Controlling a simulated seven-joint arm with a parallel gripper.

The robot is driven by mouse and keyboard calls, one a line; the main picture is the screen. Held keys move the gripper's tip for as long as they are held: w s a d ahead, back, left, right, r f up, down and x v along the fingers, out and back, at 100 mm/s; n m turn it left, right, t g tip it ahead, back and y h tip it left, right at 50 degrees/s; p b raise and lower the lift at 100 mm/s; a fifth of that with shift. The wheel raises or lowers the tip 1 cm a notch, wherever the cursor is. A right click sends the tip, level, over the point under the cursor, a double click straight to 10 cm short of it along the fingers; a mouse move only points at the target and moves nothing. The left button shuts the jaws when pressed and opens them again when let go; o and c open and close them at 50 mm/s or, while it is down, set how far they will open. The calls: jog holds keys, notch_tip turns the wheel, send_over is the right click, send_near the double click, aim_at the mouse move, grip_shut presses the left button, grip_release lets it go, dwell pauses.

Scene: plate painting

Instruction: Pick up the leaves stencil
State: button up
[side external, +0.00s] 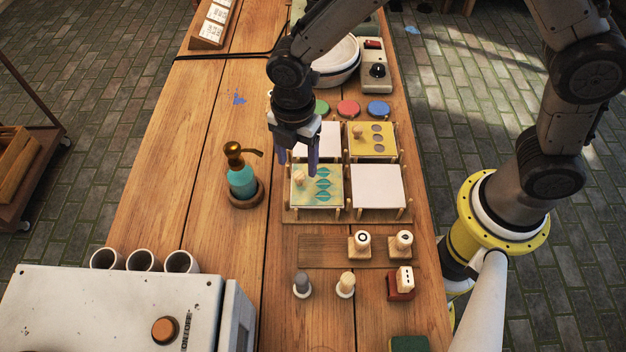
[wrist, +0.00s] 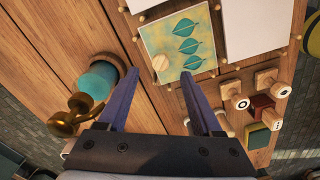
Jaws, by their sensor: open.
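The leaves stencil (side external: 330,194) is a yellowish square plate with teal leaf shapes and a round wooden knob (side external: 299,178) on its left side. It lies in the front left bay of a wooden pegged rack (side external: 290,214). It also shows in the wrist view (wrist: 172,33), with its knob (wrist: 160,62) at its lower left corner. My gripper (side external: 298,160) hangs above the rack around the back edge of the stencil. In the wrist view my gripper (wrist: 157,85) has its two purple fingers wide apart, with nothing between them.
A teal bottle with a brass pump (side external: 242,180) stands left of the rack. A yellow stencil with round holes (side external: 373,140) and white plates (side external: 378,186) fill other bays. Stamps (side external: 360,242) stand in front. Colored discs (side external: 348,108) lie behind. The table's left side (side external: 165,190) is mostly clear.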

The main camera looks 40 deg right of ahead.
aim_at(299, 175)
jog(key=shift+d+f, duration=0.1)
jog(key=shift+f, duration=2.7)
grip_shut()
